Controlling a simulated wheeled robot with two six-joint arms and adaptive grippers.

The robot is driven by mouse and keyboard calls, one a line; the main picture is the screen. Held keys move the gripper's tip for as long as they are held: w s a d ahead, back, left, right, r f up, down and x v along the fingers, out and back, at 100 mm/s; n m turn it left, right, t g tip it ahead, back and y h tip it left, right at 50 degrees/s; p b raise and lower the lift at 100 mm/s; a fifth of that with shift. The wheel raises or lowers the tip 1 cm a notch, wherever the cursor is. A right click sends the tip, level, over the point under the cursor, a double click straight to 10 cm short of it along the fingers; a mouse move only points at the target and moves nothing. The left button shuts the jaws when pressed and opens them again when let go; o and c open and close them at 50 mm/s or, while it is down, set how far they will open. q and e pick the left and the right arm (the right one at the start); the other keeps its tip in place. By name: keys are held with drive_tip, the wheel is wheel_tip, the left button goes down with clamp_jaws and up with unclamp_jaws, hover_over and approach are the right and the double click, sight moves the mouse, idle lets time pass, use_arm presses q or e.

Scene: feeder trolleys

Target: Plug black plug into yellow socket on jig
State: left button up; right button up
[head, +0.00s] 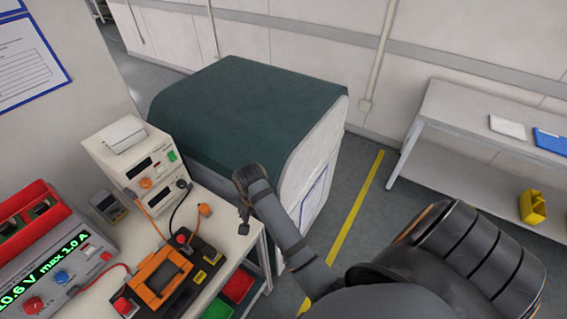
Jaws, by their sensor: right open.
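The jig (207,262) is a dark base with an orange frame (139,291) on the bench at lower left. Small yellow parts (212,254) sit on its right side; I cannot tell which is the yellow socket. A black lead (173,213) runs from the beige instrument down to a dark and red end at the jig's back edge. I cannot clearly make out the black plug. My right gripper (243,221) is open and appears empty, near the bench's right edge, right of the jig and apart from it. My left gripper is out of view.
A beige instrument (133,158), an orange plug (205,209), a handheld meter (110,207) and a power supply (62,262) with a red lead are on the bench. Red (238,285) and green bins sit below. A green-topped cabinet (245,105) stands behind; a white table (480,115) is at right.

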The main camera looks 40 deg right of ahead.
drive_tip(key=s+d+f+n+b, duration=0.1)
drive_tip(key=s+f+n+b, duration=0.1)
drive_tip(key=f, duration=0.8)
drive_tip(key=s+d+f+n+b, duration=0.1)
drive_tip(key=s+f+n+b, duration=0.1)
drive_tip(key=f, duration=0.8)
drive_tip(key=s+d+f+n+b, duration=0.1)
drive_tip(key=s+f, duration=0.4)
drive_tip(key=f, duration=0.5)
drive_tip(key=shift+d+f+n+b, duration=0.3)
drive_tip(key=shift+n+b, duration=0.5)
drive_tip(key=shift+b, duration=0.4)
drive_tip(key=s+d+f+n, duration=0.2)
drive_tip(key=s+f, duration=0.6)
drive_tip(key=s, duration=0.4)
drive_tip(key=s+d+f+n, duration=0.1)
drive_tip(key=s+f, duration=0.8)
drive_tip(key=s, duration=0.4)
drive_tip(key=shift+s+d+n, duration=0.2)
drive_tip(key=shift+d+n, duration=0.15)
drive_tip(key=shift+n, duration=0.05)
